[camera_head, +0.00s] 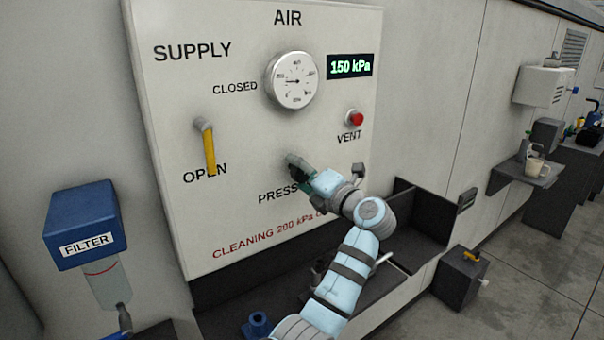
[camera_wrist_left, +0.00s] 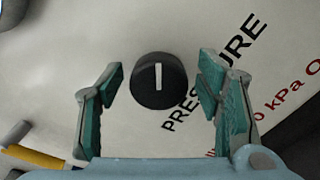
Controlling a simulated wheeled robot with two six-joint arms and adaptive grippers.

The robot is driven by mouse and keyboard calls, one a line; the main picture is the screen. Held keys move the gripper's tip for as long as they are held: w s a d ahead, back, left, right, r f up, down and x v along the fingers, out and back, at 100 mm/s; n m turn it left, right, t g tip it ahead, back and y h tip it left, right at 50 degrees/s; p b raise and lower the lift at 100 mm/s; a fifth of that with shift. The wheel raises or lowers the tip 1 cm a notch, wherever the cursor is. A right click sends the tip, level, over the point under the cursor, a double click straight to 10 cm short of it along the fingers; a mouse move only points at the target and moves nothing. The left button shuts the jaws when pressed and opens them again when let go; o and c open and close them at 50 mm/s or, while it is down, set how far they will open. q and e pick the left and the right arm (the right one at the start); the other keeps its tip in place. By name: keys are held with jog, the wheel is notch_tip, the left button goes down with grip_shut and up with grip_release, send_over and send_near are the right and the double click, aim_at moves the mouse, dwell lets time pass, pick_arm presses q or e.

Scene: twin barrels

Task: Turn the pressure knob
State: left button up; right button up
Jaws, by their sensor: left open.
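The pressure knob (camera_wrist_left: 159,80) is round and black with a white pointer line, which stands nearly upright in the left wrist view. In the head view, the knob (camera_head: 290,158) is mostly hidden by my left gripper (camera_head: 299,170), low on the white air panel (camera_head: 230,125). The left gripper is open, its teal finger pads on either side of the knob in the wrist view, with a gap on both sides. I cannot tell how deep the fingers reach. The digital display (camera_head: 349,66) reads 150 kPa. My right gripper is not in view.
A round gauge (camera_head: 292,80), a red vent button (camera_head: 355,119) and a yellow supply lever (camera_head: 209,152), pointing down to OPEN, are on the panel. A blue filter (camera_head: 84,222) hangs left. A dark tray (camera_head: 425,212) lies below right. Red text reads "CLEANING 200 kPa", partly covered by my arm.

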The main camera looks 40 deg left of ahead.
pick_arm(q)
jog(key=v, duration=1.2)
